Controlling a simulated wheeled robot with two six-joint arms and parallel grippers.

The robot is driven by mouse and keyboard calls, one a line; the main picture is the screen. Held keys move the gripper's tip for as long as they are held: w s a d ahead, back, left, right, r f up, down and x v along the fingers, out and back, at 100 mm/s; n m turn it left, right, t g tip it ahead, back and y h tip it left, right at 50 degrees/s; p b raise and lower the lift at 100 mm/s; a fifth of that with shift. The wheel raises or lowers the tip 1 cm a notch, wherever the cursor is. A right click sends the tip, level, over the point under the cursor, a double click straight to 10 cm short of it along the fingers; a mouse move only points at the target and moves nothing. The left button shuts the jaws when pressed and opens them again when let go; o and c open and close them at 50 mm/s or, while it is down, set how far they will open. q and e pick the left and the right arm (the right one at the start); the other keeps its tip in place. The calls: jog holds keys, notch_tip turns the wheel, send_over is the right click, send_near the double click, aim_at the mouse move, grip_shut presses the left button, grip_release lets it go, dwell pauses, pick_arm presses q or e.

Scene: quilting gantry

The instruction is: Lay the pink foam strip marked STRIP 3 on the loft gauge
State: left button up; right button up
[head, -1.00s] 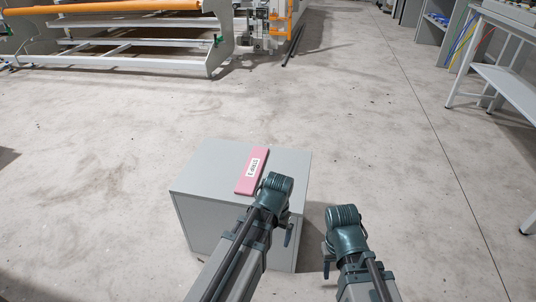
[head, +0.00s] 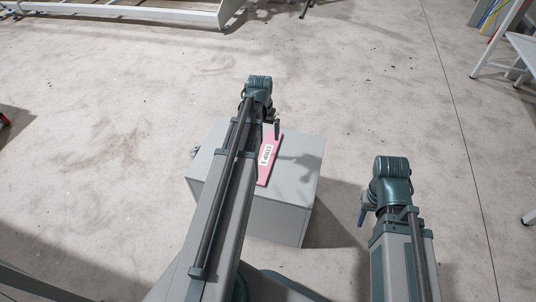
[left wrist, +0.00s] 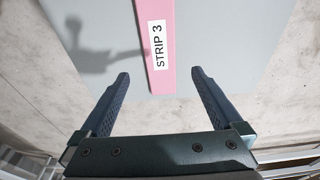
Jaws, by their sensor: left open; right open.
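The pink foam strip (head: 268,161) lies flat on top of a grey cabinet (head: 300,178), its white label reading STRIP 3. My left arm reaches over the cabinet, and its gripper (head: 277,128) is near the strip's far end. In the left wrist view, the gripper (left wrist: 160,74) is open and empty, its fingers either side of the strip's line. The strip (left wrist: 153,60) shows beyond and between the fingertips, apparently apart from them. My right gripper (head: 363,212) is open, low to the right of the cabinet. I cannot make out the loft gauge.
Open concrete floor (head: 130,90) surrounds the cabinet. A white frame (head: 170,12) stands at the far left, and a white table (head: 505,50) at the upper right. A small red object (head: 3,119) shows at the left edge.

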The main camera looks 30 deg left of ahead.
pick_arm(q)
jog(key=b, duration=0.8)
send_over(266, 155)
jog(key=f, duration=0.8)
jog(key=shift+s+f, duration=0.1)
jog(key=shift+s, duration=0.2)
jog(key=f+b, duration=0.4)
jog(key=f, duration=0.1)
jog(key=shift+w+f+b, duration=0.1)
jog(key=shift+w+b, duration=0.15)
jog(key=shift+b, duration=0.15)
jog(key=c, duration=1.2)
jog(key=shift+r, duration=0.2)
